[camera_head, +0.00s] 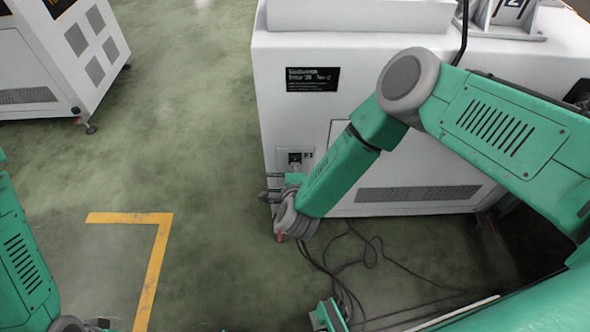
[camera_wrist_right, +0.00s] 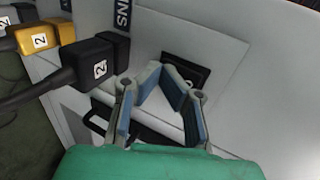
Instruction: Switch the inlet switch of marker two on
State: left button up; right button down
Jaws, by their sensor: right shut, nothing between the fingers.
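The white machine, marker two (camera_head: 290,110), stands right of centre in the head view, with a black label on its side. Its small inlet panel (camera_head: 308,154) is low at the left end of that side. In the right wrist view, the black inlet switch (camera_wrist_right: 187,72) sits in a grey plate just beyond my fingertips, partly hidden by them. My right gripper (camera_wrist_right: 165,76) is shut and empty in front of the switch; I cannot tell whether it touches. It also shows in the head view (camera_head: 271,183). My left gripper (camera_head: 97,323) is barely in view at the bottom left.
A black plug (camera_wrist_right: 96,66) and a yellow plug (camera_wrist_right: 42,40), both marked 2, are left of the switch. Black cables (camera_head: 370,255) lie on the floor beside the machine. Another white machine (camera_head: 75,60) stands at the upper left. The green floor between them is clear.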

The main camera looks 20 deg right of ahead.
jog(key=shift+r, duration=0.1)
jog(key=shift+w+r+p, duration=0.1)
jog(key=shift+r+p, duration=0.7)
jog(key=shift+r, duration=0.05)
pick_arm(q)
jog(key=shift+r, duration=0.75)
jog(key=shift+s, duration=0.15)
pick_arm(e)
jog(key=shift+f, duration=0.1)
